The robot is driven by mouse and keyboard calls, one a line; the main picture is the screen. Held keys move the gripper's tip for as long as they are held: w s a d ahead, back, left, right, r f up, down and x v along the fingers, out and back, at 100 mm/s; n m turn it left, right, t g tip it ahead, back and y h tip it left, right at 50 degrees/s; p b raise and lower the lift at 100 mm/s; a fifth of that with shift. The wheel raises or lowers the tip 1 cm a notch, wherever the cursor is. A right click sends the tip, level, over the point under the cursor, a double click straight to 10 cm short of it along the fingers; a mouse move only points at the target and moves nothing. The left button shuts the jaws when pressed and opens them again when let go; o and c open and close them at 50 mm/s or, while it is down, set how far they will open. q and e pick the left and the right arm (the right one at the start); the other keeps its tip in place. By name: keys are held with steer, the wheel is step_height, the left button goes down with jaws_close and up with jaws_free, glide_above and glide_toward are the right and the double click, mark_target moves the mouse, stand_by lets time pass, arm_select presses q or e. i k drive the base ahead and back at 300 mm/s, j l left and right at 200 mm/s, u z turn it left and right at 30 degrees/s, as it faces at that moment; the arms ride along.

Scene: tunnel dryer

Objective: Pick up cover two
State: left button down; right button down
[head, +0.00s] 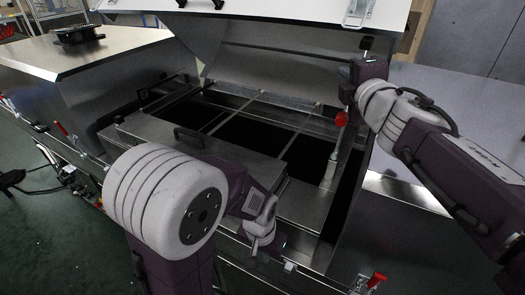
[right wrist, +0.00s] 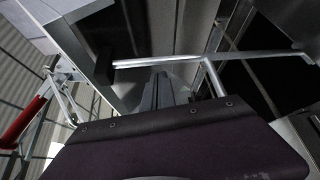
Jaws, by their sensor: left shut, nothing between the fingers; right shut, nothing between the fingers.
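A flat steel cover (head: 165,142) with a black handle (head: 188,136) lies over the left part of the dryer's opening. I cannot tell whether it is cover two. My left gripper (head: 262,222) is shut and empty over the front right of the opening, away from that handle, and its fingertips are hard to make out. My right gripper (head: 347,92) is shut and empty by the right edge of the raised hood. Its narrow fingers also show in the right wrist view (right wrist: 165,92), near a silver rod. No cover is in either gripper.
The steel hood (head: 275,62) stands open behind the opening. Dark bays (head: 247,135) divided by thin bars lie uncovered. A red-handled clamp (head: 341,118) is close to my right arm. Another red clamp (head: 376,280) is at the front edge. A flat steel top (head: 70,55) extends left.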

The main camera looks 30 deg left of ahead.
mark_target(270, 172)
steer(key=k+l, duration=1)
steer(key=k, duration=0.2)
